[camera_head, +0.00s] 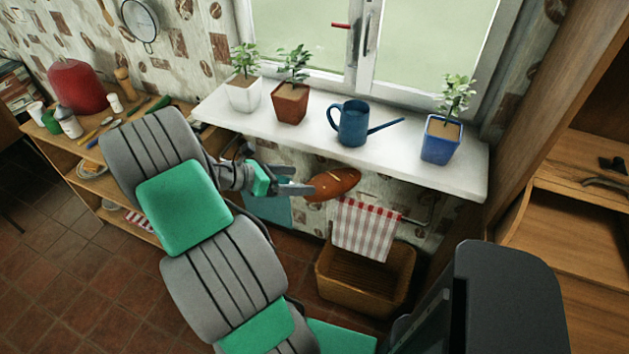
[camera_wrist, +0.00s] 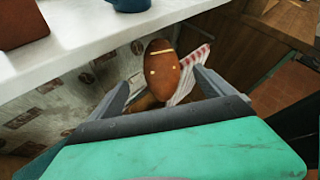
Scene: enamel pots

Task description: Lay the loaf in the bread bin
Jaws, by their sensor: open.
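The brown loaf (camera_head: 335,184), with pale score marks, shows just past the tips of my gripper (camera_head: 306,187), below the windowsill and above the bread bin's level. In the wrist view the loaf (camera_wrist: 161,72) appears between and beyond the two spread fingers. My gripper is open; I cannot tell whether a finger touches the loaf, and no support under it is visible. The brown bread bin (camera_head: 350,298) is open-topped and stands low on the floor, below and slightly right of the loaf. Its visible inside looks empty, though the hanging towel hides part of its back.
A red-and-white checked towel (camera_head: 366,232) hangs on a rail above the bin. The white windowsill (camera_head: 400,178) holds potted plants and a blue watering can (camera_head: 353,124). A wooden cabinet (camera_head: 575,215) stands at right, a cluttered shelf at left.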

